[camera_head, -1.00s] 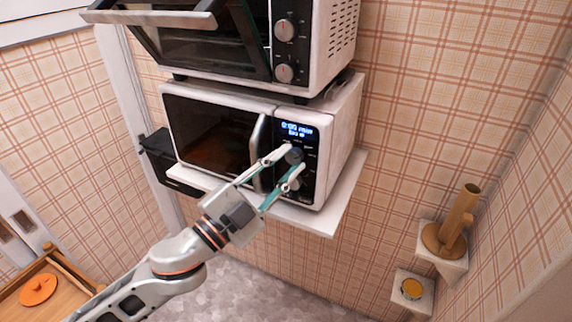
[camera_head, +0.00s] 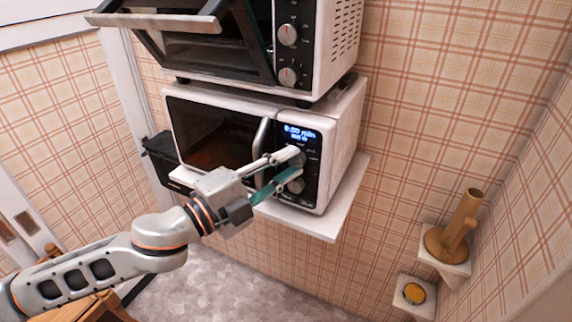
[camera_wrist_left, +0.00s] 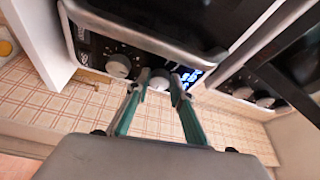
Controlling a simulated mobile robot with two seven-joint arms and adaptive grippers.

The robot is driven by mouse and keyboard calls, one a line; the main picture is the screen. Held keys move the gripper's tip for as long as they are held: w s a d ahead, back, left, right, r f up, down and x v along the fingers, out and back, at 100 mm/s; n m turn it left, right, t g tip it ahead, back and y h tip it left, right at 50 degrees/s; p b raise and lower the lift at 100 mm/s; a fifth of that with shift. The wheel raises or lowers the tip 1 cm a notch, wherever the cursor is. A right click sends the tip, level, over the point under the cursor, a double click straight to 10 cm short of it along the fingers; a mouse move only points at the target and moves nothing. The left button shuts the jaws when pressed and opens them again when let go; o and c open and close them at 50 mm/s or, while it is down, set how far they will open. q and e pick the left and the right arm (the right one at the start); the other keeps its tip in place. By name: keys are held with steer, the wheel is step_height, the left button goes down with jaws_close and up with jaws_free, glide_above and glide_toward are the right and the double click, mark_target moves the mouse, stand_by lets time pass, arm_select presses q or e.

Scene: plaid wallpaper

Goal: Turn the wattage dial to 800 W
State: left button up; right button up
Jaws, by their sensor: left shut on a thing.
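The microwave (camera_head: 340,140) stands on a white wall shelf, its blue-lit display (camera_head: 299,133) at the top of the black control panel. The display's lower line is too blurred to read surely. My left gripper (camera_head: 298,165) reaches in from the left, its fingers on either side of the upper dial (camera_head: 299,158). The lower dial (camera_head: 296,186) sits just below the fingers. In the left wrist view, the fingers (camera_wrist_left: 159,85) are closed about the dial nearest the display (camera_wrist_left: 188,77), with the other dial (camera_wrist_left: 118,66) to the left. My right gripper is in neither view.
A toaster oven (camera_head: 330,40) with its door hanging open stands above the microwave. The microwave's door handle (camera_head: 259,140) is close to my left fingers. Two small wall shelves (camera_head: 445,260) at the right hold a brown object and a yellow round one.

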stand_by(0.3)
arm_select(q)
steer(key=o, duration=1.1)
steer(key=v, duration=1.2)
